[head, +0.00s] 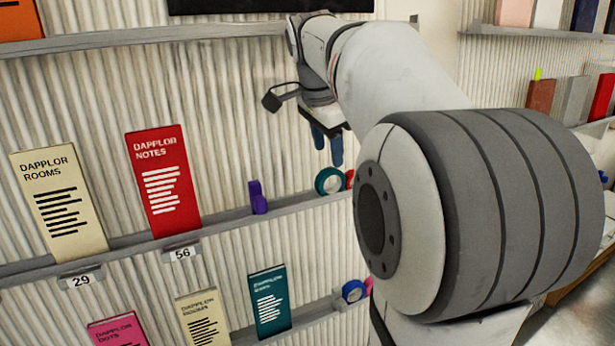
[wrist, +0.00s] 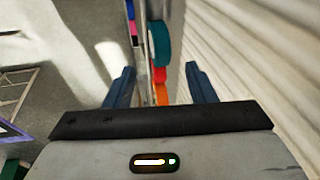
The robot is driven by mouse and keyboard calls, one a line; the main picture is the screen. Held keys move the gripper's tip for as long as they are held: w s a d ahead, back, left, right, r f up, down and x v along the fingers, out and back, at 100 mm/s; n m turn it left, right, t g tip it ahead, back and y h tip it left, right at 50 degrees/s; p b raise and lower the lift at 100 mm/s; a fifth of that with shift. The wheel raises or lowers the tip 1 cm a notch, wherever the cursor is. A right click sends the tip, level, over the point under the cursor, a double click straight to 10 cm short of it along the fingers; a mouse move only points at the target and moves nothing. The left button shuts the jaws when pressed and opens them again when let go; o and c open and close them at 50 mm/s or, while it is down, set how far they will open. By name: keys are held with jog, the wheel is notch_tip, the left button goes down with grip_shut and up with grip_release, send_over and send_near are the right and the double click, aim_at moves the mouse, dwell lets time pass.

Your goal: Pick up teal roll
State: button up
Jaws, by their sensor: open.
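The teal roll (head: 329,181) is a ring of tape standing on the middle shelf in the head view, just left of my arm. In the wrist view the teal roll (wrist: 159,44) shows as a teal band ahead of the fingers, between their lines. My gripper (head: 328,148) is above the roll and apart from it, with its blue fingers pointing down. In the wrist view my gripper (wrist: 161,85) is open, with nothing between its two blue fingers.
A red roll (head: 350,179) stands right beside the teal one, and an orange roll (wrist: 162,94) lies further along. A purple roll (head: 258,197) stands to the left on the same shelf (head: 225,219). A corrugated wall (wrist: 270,70) runs close behind.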

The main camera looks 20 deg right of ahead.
aim_at(331, 170)
jog(key=p+x, duration=0.1)
jog(key=x, duration=0.6)
jog(key=shift+f, duration=0.1)
jog(key=shift+c, duration=0.2)
grip_shut()
